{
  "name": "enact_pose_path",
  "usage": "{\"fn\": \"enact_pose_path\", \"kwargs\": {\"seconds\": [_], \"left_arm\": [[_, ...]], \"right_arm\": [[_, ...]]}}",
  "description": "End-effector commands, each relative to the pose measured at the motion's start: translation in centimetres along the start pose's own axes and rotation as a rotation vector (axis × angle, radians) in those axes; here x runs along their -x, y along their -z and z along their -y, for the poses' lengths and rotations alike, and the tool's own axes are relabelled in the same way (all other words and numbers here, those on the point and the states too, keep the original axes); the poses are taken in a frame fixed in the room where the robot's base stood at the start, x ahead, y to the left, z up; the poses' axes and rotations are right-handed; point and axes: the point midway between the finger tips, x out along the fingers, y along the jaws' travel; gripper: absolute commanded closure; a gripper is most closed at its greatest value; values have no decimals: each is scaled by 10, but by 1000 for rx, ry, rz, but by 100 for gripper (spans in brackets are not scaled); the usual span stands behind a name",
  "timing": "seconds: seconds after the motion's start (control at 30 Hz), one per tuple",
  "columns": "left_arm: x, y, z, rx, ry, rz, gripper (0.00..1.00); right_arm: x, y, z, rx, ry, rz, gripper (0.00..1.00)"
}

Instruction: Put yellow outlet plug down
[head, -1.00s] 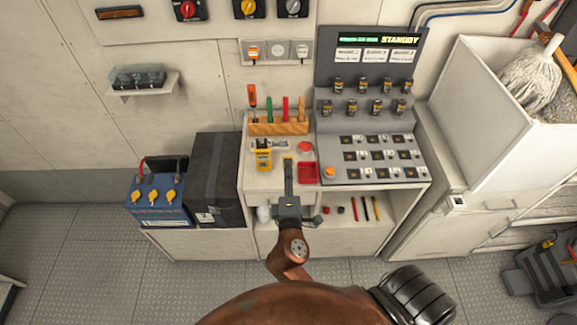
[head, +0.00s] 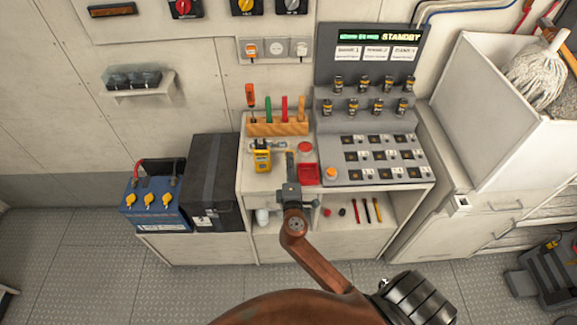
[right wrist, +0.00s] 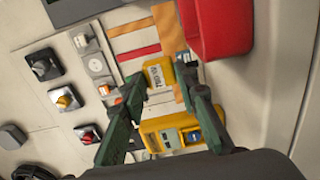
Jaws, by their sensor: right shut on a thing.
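My right gripper (head: 290,158) reaches over the bench's worktop, between the yellow meter and the red tray. In the right wrist view its green fingers (right wrist: 161,77) are shut on a small yellow block with dark print, the yellow outlet plug (right wrist: 159,74). The plug's far side is hidden, and in the head view the gripper covers most of it. I cannot tell whether it touches the worktop (head: 256,182). My left gripper is not in view.
The yellow meter (head: 262,160) lies left of the gripper and the red tray (head: 308,174) right of it. A wooden tool rack (head: 278,129) stands behind. A sloped switch console (head: 370,176) fills the right. The worktop's front left is clear.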

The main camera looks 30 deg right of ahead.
Motion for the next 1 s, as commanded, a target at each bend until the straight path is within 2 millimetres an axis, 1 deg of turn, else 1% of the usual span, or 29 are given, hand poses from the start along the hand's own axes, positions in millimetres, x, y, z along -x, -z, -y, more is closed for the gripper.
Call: {"fn": "enact_pose_path", "kwargs": {"seconds": [0.03, 0.07, 0.33, 0.8, 0.83, 1.0], "left_arm": [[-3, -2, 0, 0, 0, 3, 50], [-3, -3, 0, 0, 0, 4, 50], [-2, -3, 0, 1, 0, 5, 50], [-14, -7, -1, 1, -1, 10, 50], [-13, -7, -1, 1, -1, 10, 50], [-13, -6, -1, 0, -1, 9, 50]], "right_arm": [[0, 0, 6, 2, 0, -1, 100], [0, 0, 8, 1, 0, -1, 100], [0, 1, 7, -1, -2, -1, 100], [0, 0, 20, 0, -1, 0, 100], [0, 0, 20, 0, -1, 0, 70], [0, 0, 19, -1, -1, -1, 58]]}}
